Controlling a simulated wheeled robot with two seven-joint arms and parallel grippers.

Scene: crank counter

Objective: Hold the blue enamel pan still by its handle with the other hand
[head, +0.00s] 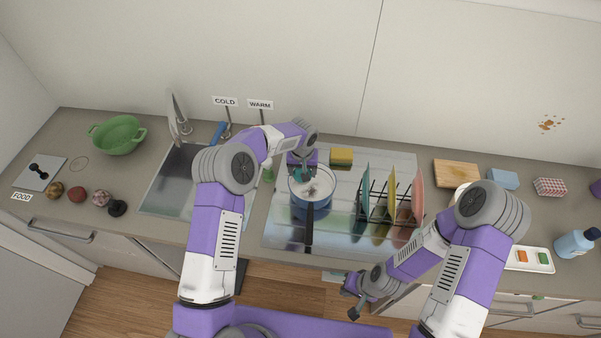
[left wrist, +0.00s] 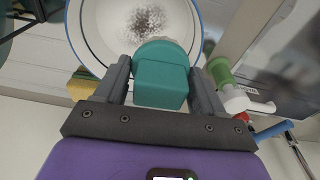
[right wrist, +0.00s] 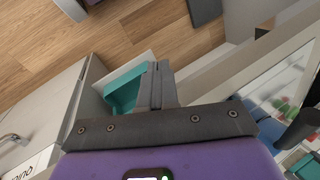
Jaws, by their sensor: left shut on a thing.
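The blue enamel pan (head: 298,206) stands on the metal drainboard right of the sink, with dark speckled residue inside. Its black handle (head: 309,232) points to the counter's front edge, and no gripper touches it. My left gripper (head: 305,170) is over the pan's far side, shut on a teal block-shaped scrubber (left wrist: 160,75). The pan's white inside and blue rim (left wrist: 135,28) also show in the left wrist view. My right gripper (head: 350,300) is low in front of the counter, right of the handle's end. In the right wrist view its fingers (right wrist: 157,85) are together and empty.
A dish rack (head: 388,205) with coloured plates stands close right of the pan. A yellow sponge (head: 341,156) lies behind, and the sink (head: 172,185) is to the left. A teal item (right wrist: 125,90) shows below the right gripper.

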